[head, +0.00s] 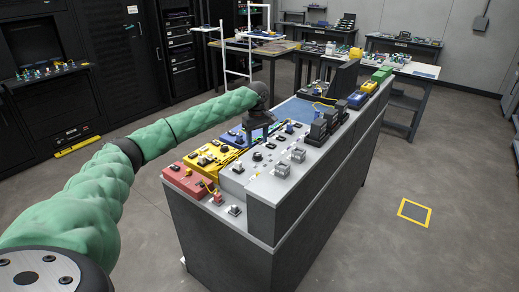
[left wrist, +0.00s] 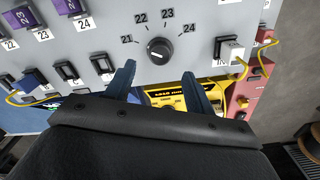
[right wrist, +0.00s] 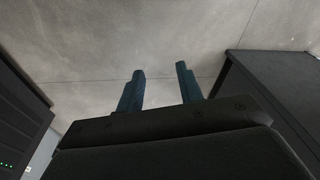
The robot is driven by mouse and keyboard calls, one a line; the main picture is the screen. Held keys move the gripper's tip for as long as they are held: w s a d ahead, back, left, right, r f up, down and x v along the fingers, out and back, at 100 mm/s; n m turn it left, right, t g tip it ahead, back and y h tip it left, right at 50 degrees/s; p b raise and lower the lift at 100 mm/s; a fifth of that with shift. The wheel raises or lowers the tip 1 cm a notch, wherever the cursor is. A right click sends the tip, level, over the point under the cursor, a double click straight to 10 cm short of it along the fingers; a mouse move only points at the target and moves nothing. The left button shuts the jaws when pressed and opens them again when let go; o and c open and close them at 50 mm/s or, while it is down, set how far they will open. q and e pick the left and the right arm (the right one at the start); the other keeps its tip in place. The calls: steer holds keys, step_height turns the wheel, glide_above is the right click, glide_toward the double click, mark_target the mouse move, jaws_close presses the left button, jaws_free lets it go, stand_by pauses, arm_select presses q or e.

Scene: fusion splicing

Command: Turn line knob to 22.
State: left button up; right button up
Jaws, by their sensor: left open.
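The line knob (left wrist: 159,50) is a round black dial on a grey panel in the left wrist view. The numbers 21, 22, 23 and 24 are printed in an arc around it. A small pale mark shows on its face, but I cannot tell which number it points to. My left gripper (left wrist: 156,82) is open and empty, its two blue fingers apart, with the knob just beyond the tips and between their lines. In the head view the left gripper (head: 262,137) hangs over the console. My right gripper (right wrist: 159,75) is open and empty, away from the console.
Black switches (left wrist: 67,71) and purple plugs sit left of the knob. A white-and-black switch (left wrist: 229,48), a red box (left wrist: 248,88) with yellow cable and a yellow box (left wrist: 172,96) lie close by. The console (head: 225,222) has open floor to its right.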

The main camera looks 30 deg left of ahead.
mark_target(257, 154)
arm_select(q)
step_height(257, 154, down, 5)
steer(key=shift+w+r+p, duration=0.1)
steer(key=shift+r+p, duration=0.05)
steer(key=shift+p, duration=0.4)
steer(key=shift+f, duration=0.7)
arm_select(e)
step_height(257, 154, down, 7)
steer(key=s, duration=0.1)
steer(key=shift+d+r, duration=0.15)
steer(key=shift+d, duration=0.3)
arm_select(q)
steer(key=c, duration=1)
